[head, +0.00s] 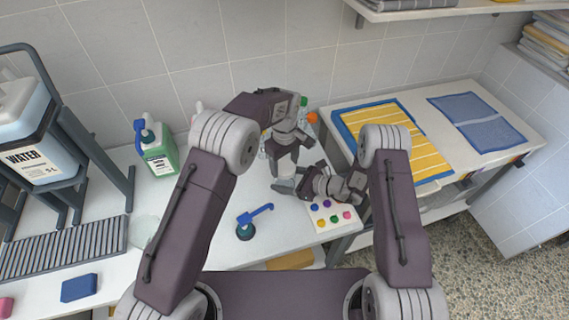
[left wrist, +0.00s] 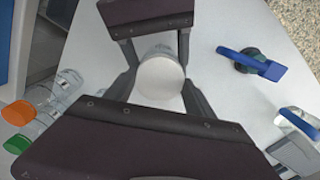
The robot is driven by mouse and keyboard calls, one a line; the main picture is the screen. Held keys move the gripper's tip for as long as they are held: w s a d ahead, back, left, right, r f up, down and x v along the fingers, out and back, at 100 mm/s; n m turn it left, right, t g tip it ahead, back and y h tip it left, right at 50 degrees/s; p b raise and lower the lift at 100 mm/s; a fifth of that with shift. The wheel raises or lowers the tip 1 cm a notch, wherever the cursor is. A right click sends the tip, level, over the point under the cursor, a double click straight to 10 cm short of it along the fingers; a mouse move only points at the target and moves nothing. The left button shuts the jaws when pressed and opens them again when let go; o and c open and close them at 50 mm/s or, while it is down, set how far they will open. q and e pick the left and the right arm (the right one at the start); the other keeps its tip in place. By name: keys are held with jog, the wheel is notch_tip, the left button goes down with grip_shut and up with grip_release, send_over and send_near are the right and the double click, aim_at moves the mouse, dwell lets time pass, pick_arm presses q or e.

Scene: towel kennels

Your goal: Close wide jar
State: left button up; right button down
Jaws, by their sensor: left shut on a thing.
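The wide jar (head: 284,186) is mostly hidden by my grippers in the head view. In the left wrist view, part of its clear body (left wrist: 160,50) shows beyond a round whitish lid (left wrist: 160,79). My left gripper (head: 284,172) points down over the jar and is shut on the lid, a fingertip on each side. My right gripper (head: 284,190) comes in from the right, low, with its fingers on either side of the jar body. The lid is at the jar's top; I cannot tell whether it touches the rim or is seated.
A card with coloured dots (head: 333,214) lies to the right. A green bottle (head: 159,155) and water container (head: 35,150) stand left. The table between is mostly clear.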

pick_arm(q)
jog(key=m, duration=1.7)
jog(key=shift+m, duration=0.3)
jog(key=m, duration=0.3)
jog(key=o, duration=1.6)
jog(key=shift+o, duration=0.2)
notch_tip(320, 180, up, 12)
